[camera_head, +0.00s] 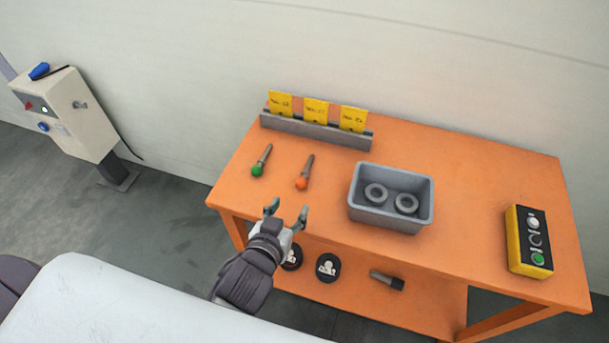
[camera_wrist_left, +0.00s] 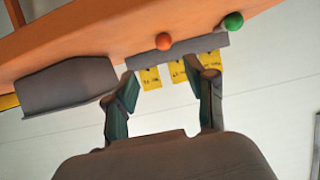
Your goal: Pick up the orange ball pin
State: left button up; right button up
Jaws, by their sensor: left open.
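The orange ball pin (camera_head: 304,175) lies on the orange table, its orange ball toward the front edge and its grey shaft pointing to the back. In the left wrist view its orange ball (camera_wrist_left: 163,41) shows between and beyond my fingers, with the shaft hidden. A green ball pin (camera_head: 261,162) lies to its left; its green ball also shows in the left wrist view (camera_wrist_left: 233,21). My left gripper (camera_head: 286,211) is open and empty at the table's front edge, in front of the orange ball pin and apart from it. My right gripper is not in view.
A grey bin (camera_head: 357,209) with two rings stands right of the pins. A grey rack (camera_head: 312,131) with yellow cards stands behind them. A button box (camera_head: 528,241) sits at the right. The lower shelf (camera_head: 430,310) holds black discs and a dark cylindrical tool.

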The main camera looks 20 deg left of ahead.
aim_at(300, 185)
pick_arm(q)
jog(key=x, duration=0.5)
jog(key=shift+w, duration=0.15)
jog(key=shift+a+f+p+x, duration=0.1)
jog(key=shift+a+p+x, duration=0.15)
jog(key=shift+x, duration=1.1)
jog(key=shift+a+f+p+x, duration=0.1)
jog(key=shift+p+x, duration=0.1)
jog(key=shift+x, duration=1.15)
grip_shut()
